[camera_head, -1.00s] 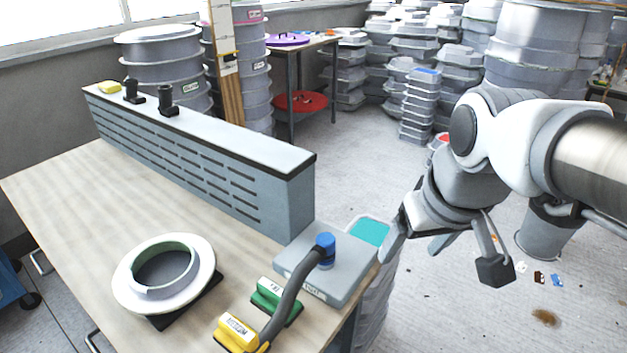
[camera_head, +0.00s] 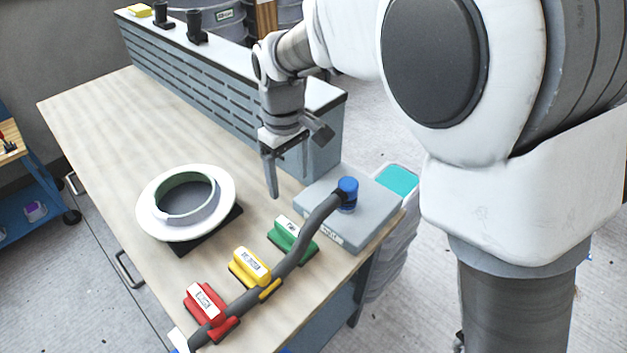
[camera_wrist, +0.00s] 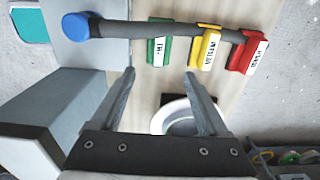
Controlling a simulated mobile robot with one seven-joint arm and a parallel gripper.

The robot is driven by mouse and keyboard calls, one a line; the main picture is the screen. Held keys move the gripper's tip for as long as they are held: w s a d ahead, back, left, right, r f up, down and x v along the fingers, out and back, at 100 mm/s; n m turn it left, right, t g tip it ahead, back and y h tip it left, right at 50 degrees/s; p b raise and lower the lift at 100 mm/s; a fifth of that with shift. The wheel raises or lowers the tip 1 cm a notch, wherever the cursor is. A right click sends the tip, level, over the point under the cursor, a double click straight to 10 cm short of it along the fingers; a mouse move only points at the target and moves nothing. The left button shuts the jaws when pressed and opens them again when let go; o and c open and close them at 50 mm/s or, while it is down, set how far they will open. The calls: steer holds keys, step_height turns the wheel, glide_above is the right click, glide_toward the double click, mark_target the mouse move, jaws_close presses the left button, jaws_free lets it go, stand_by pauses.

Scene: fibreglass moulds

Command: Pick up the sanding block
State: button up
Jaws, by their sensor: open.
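Several sanding blocks stand in a row on the wooden table: green (camera_head: 292,238), yellow (camera_head: 250,267) and red (camera_head: 210,308), each with a white label. A grey hose runs along and partly over them. In the wrist view the green (camera_wrist: 159,45), yellow (camera_wrist: 206,47) and red (camera_wrist: 248,52) blocks lie beyond my fingertips. The pictures do not show which block the task means. My gripper (camera_head: 272,175) is open and empty above the table, between the slotted grey box and the blocks. In the wrist view its fingers (camera_wrist: 160,73) are spread wide.
A grey hose (camera_head: 317,219) with a blue end joins a grey box (camera_head: 362,215) at the table's right corner. A white ring mould (camera_head: 222,205) sits left of the blocks. A slotted grey downdraft box (camera_head: 220,90) lines the back. Bare tabletop (camera_head: 110,130) lies at left.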

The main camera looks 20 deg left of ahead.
glide_above(291, 227)
step_height(291, 227, down, 11)
steer(key=shift+s+d+f, duration=0.1)
steer(key=shift+s+d, duration=0.05)
steer(key=shift+f+p, duration=0.45)
steer(key=shift+f, duration=2.65)
jaws_close()
